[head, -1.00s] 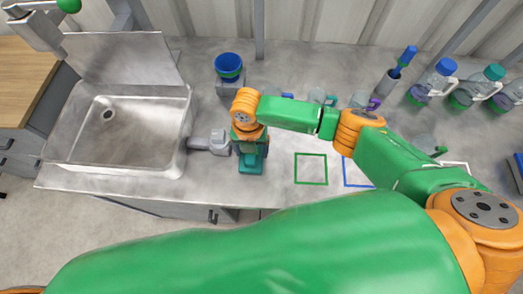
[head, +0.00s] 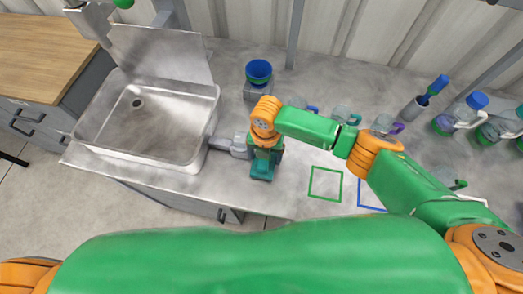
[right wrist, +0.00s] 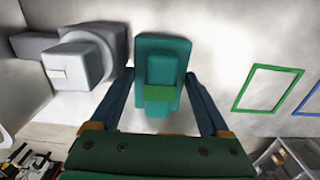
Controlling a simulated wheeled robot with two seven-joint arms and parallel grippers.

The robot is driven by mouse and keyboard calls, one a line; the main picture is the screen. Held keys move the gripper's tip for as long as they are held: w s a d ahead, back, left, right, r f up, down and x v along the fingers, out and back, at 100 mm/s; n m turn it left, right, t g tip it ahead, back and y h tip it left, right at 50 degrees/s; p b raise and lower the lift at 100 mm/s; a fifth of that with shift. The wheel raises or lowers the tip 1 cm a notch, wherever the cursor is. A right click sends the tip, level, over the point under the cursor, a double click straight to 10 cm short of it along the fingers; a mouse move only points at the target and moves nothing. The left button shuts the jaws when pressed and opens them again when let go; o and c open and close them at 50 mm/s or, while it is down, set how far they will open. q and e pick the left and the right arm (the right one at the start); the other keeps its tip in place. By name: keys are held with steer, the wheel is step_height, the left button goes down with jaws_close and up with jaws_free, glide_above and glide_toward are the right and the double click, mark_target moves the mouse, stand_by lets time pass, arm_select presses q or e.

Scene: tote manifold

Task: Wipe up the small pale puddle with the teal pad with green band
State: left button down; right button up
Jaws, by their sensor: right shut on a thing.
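The teal pad with green band (right wrist: 160,52) lies flat on the grey counter or just above it; I cannot tell which. It also shows in the head view (head: 262,170), below my right wrist. My right gripper (right wrist: 160,88) is shut on the pad's raised grip, with one finger on each side. My left gripper is not in view. I see no pale puddle in either view; the pad and my arm hide part of the counter.
A grey blocky fitting (head: 236,147) stands close left of the pad, beside the metal sink (head: 207,130). A green square outline (head: 326,184) lies to the right. A blue cup (head: 259,70) and several mugs stand behind. The counter's front edge is close.

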steer(key=d, duration=0.1)
steer(key=s+d+p, duration=0.1)
steer(key=d, duration=0.1)
steer(key=shift+d, duration=0.15)
steer(key=shift+s+d+f, duration=0.2)
steer(key=shift+d, duration=0.45)
steer(key=shift+s+d+r, duration=0.1)
steer(key=shift+s+d, duration=0.1)
steer(key=shift+d, duration=0.4)
steer(key=shift+s+d, duration=0.15)
steer(key=shift+d, duration=0.7)
steer(key=shift+a+r, duration=0.1)
steer(key=shift+r, duration=2.95)
